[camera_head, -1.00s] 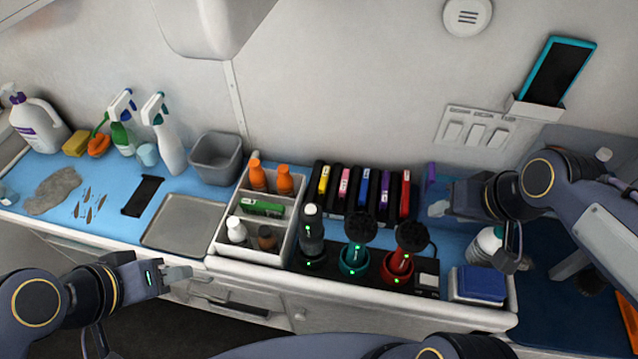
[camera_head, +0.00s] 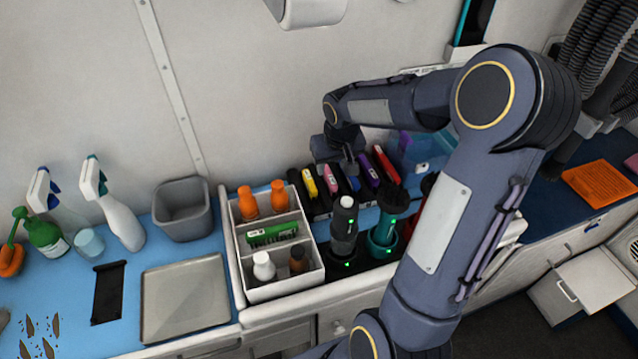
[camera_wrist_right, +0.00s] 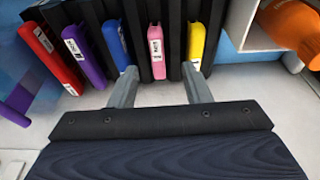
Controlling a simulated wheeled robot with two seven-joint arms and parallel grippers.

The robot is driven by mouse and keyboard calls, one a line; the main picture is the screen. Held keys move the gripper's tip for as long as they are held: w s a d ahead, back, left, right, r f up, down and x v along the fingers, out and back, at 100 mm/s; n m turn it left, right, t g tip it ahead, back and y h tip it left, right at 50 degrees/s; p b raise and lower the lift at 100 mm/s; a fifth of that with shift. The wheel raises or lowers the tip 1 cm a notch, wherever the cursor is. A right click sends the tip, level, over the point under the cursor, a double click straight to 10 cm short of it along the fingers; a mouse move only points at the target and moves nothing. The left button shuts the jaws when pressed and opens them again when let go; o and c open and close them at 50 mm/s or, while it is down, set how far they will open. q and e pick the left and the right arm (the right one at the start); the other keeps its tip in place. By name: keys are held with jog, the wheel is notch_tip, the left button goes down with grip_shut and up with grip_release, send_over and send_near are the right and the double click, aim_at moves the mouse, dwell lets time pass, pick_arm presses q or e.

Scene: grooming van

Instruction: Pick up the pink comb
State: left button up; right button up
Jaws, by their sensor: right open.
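The pink comb (camera_head: 330,178) stands in a slot of a black rack (camera_head: 318,211), with a white label on its edge. In the right wrist view the pink comb (camera_wrist_right: 158,55) is near the middle, between a blue comb (camera_wrist_right: 115,42) and a yellow one (camera_wrist_right: 196,45). My right gripper (camera_wrist_right: 158,71) is open. Its two fingertips lie on either side of the pink comb in that view; I cannot tell whether they touch anything. In the head view my right gripper (camera_head: 346,163) is over the rack, partly hidden by its wrist. My left gripper is out of view.
Purple (camera_wrist_right: 83,52) and red (camera_wrist_right: 50,55) combs share the rack. A white divided organizer (camera_head: 278,287) with bottles stands to its left. A grey clipper (camera_head: 343,228) and a teal one (camera_head: 381,243) stand in front. A wall rises behind.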

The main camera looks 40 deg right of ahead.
aim_at(330, 175)
jog(key=x, duration=0.4)
jog(key=p+x, duration=0.1)
jog(key=x, duration=0.1)
jog(key=shift+w+d, duration=0.35)
jog(key=shift+c, duration=0.3)
grip_shut()
